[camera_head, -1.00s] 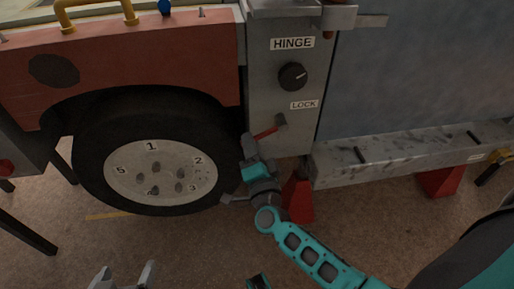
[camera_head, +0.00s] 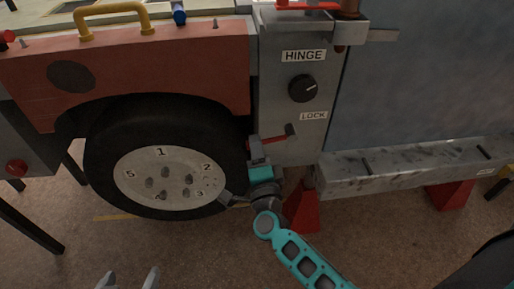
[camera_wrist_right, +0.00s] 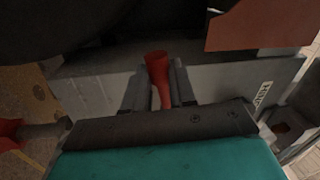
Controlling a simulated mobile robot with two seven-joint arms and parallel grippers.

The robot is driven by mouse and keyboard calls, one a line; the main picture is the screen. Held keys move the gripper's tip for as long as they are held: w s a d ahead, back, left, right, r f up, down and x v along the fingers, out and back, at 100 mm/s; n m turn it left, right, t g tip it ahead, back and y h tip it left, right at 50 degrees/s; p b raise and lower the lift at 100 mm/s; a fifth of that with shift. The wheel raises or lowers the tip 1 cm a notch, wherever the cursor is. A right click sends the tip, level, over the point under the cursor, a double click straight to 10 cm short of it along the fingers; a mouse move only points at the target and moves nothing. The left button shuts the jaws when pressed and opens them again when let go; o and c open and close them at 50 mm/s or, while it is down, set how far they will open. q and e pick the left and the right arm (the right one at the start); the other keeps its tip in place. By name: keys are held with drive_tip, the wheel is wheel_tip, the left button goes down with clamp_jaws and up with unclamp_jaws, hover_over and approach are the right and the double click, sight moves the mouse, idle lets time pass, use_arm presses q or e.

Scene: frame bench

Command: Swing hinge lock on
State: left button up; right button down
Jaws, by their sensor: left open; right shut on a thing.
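The lock lever is a red handle (camera_head: 273,138) on a grey pivot (camera_head: 291,130), below the LOCK label (camera_head: 313,116) on the grey panel. It points left from the pivot and slopes slightly down. My right gripper (camera_head: 255,148) is shut on the lever's outer end. In the right wrist view the red handle (camera_wrist_right: 157,70) stands between the two dark fingers of my right gripper (camera_wrist_right: 158,90). The fingers partly hide the handle in the head view. My left gripper (camera_head: 128,281) is open and empty at the bottom edge, away from the lever.
A black dial (camera_head: 303,88) sits under the HINGE label (camera_head: 304,56). The wheel (camera_head: 165,178) and its tyre are close left of my right gripper. A red stand (camera_head: 303,208) is beside my right wrist. A grey sill (camera_head: 400,170) runs to the right.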

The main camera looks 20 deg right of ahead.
drive_tip(key=shift+r, duration=0.15)
drive_tip(key=c, duration=0.9)
unclamp_jaws()
